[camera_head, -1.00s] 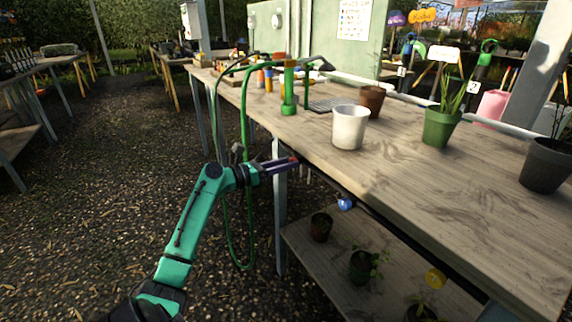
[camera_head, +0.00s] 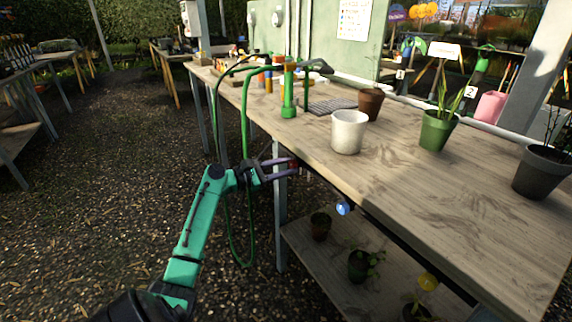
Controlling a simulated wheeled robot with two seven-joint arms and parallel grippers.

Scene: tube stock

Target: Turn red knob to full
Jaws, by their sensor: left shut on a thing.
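The red knob (camera_head: 294,164) sits at the table's front edge, near the front leg. Only a small part of it shows, between the fingertips of my left gripper (camera_head: 288,167). The left gripper is shut on the knob, its fingers pointing right toward the table edge. How far the knob is turned cannot be made out. A blue knob (camera_head: 342,208) and a yellow knob (camera_head: 428,281) are further along the same edge to the right. My right gripper is out of view.
The wooden table (camera_head: 400,190) carries a white pot (camera_head: 349,131), a brown pot (camera_head: 370,103), a green potted plant (camera_head: 437,130) and a dark pot (camera_head: 543,172). A green hose (camera_head: 245,110) hangs close to my left gripper. Small pots stand on the lower shelf (camera_head: 335,255).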

